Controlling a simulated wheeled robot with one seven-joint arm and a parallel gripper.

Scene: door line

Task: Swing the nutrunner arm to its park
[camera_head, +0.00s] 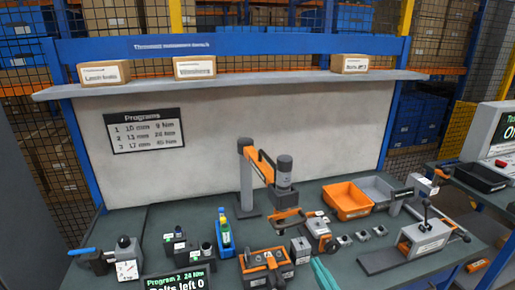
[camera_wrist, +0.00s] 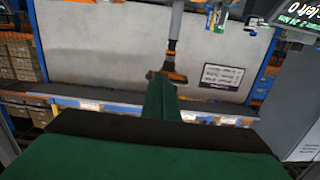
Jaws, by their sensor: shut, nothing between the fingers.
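The nutrunner arm stands at the middle of the bench in the head view. It has a grey post (camera_head: 246,185), an orange link (camera_head: 262,165) and a dark grey nutrunner (camera_head: 284,175) hanging upright at its end, above an orange-and-black part. No marked park is plainly readable. My gripper (camera_head: 322,272) shows as a teal tip at the front edge, right of the orange fixture (camera_head: 266,266). In the wrist view my green gripper (camera_wrist: 160,90) is shut and empty. Its tip overlaps an orange-and-black part (camera_wrist: 168,74) there; whether they touch cannot be told.
An orange bin (camera_head: 347,201) and a grey bin (camera_head: 373,190) stand right of the nutrunner. A grey lever press (camera_head: 424,238) is at the right front. A display (camera_head: 178,281) reads "Bolts left 0".

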